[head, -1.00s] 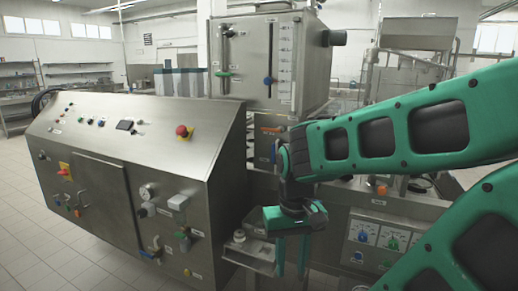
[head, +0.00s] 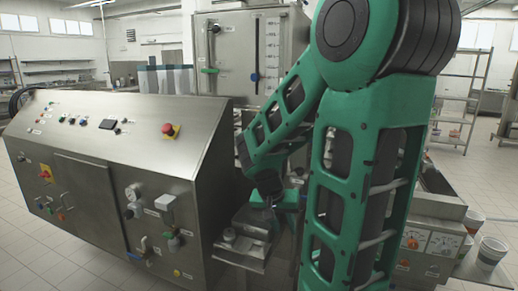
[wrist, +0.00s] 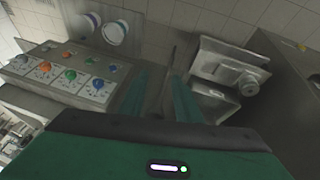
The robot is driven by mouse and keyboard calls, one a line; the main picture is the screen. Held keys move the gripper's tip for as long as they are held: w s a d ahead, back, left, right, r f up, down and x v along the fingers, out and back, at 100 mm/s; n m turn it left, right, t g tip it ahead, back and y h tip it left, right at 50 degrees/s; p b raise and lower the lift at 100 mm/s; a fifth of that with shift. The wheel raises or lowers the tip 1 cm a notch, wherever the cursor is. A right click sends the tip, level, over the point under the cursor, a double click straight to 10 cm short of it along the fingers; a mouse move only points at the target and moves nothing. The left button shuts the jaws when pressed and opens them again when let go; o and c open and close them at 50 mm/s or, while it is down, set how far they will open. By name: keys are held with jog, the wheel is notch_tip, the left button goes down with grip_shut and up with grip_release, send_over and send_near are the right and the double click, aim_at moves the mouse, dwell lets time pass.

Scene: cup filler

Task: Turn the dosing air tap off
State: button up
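No label is readable, so I cannot tell which tap is the dosing air tap. On the steel cabinet's side in the head view are a blue-handled tap (head: 136,255) low down, a green-handled fitting (head: 172,242) and a round gauge (head: 133,191). The gripper is well away from the cabinet's taps.
A steel bracket (head: 240,245) with a round fitting juts out between cabinet and gripper; it also shows in the wrist view (wrist: 225,68). Dial panels (wrist: 65,72) and white cups (wrist: 114,33) lie on the other side. Tiled floor (head: 60,265) is clear in front.

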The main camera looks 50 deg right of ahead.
jog(key=w+d+r+m+t+h, duration=0.15)
jog(key=w+d+r+h, duration=0.25)
jog(key=w+d+h, duration=0.45)
jog(key=w+a+r+t+h, duration=0.1)
jog(key=w+r+t+h, duration=0.3)
jog(key=w+r, duration=0.8)
jog(key=shift+n+t+y, duration=0.25)
jog(key=shift+t+y, duration=0.1)
jog(key=shift+t, duration=0.3)
jog(key=x, duration=0.7)
jog(key=w+x, duration=0.1)
jog(key=x, duration=0.2)
jog(key=shift+w+f, duration=0.1)
jog(key=shift+f, duration=0.3)
grip_shut()
